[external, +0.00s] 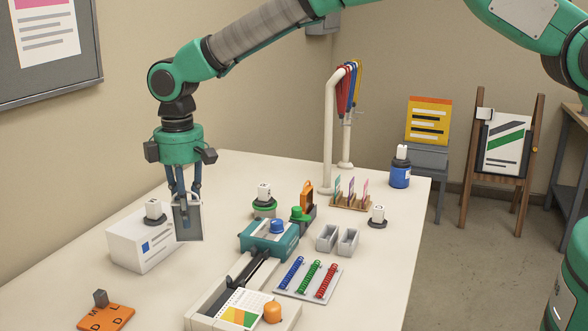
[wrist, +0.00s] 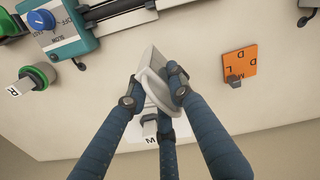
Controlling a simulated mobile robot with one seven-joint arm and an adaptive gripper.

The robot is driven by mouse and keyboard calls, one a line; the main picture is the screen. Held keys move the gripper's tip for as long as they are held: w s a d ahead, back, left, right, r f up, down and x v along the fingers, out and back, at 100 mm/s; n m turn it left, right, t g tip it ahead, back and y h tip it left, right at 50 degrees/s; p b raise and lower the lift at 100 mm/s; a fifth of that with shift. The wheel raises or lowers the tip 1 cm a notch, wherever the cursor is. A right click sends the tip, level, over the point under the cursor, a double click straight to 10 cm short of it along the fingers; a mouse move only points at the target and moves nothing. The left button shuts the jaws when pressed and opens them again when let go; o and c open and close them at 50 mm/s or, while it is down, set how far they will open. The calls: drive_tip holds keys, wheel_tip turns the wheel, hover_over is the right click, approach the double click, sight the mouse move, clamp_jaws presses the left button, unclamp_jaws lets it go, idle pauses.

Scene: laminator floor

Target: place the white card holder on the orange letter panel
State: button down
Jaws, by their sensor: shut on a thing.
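The white card holder (wrist: 153,66) is in my gripper, a pale, flat piece gripped between the fingers. In the external view the held piece (external: 188,222) looks grey and hangs upright beside the white box, above the table. My gripper (external: 184,192) is shut on it; it also shows in the wrist view (wrist: 152,92). The orange letter panel (external: 106,317) lies flat at the table's near left with black letters and a dark grey block on it. It also shows in the wrist view (wrist: 243,57), right of the held piece and apart from it.
A white box (external: 130,250) with a black-based knob on top stands close to my gripper. Bare table lies between box and panel.

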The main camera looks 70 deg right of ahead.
drive_tip(key=w+a+m, duration=0.2)
drive_tip(key=w+a, duration=0.1)
drive_tip(key=a, duration=0.5)
drive_tip(key=w+a+m+p, duration=0.1)
drive_tip(key=w+a+m, duration=0.2)
drive_tip(key=a, duration=0.5)
drive_tip(key=shift+w+a+m, duration=0.15)
drive_tip(key=shift+a+m, duration=0.15)
hover_over(129, 312)
wheel_tip(129, 312, down, 6)
drive_tip(key=shift+f, duration=0.15)
drive_tip(key=shift+f, duration=1.85)
drive_tip(key=shift+f, duration=0.2)
